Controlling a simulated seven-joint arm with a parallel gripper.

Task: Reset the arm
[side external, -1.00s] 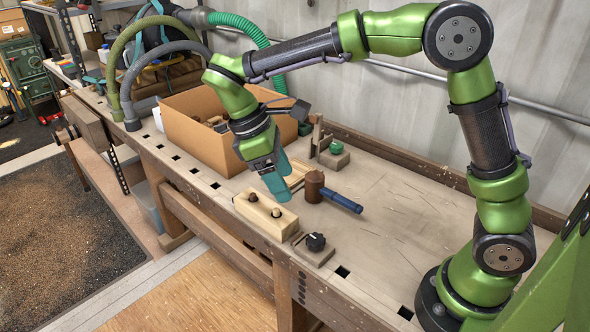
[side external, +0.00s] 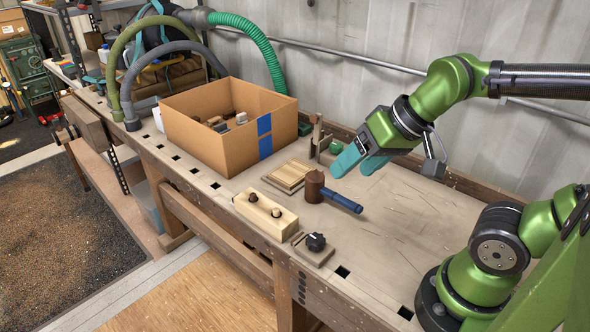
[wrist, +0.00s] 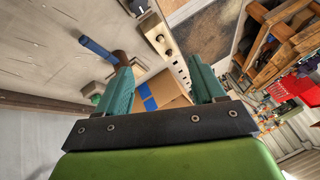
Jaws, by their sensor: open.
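My green arm is drawn back over the right half of the workbench (side external: 400,225). My gripper (side external: 352,168) has teal fingers, points left and a little down, and is raised above the bench. In the wrist view my gripper (wrist: 162,82) has its two fingers well apart with nothing between them. It is clear of the mallet (side external: 315,187), which lies on the bench with its blue handle toward the right. The mallet also shows in the wrist view (wrist: 96,46).
A cardboard box (side external: 205,150) with several items inside stands at the back left. The right bench is clear.

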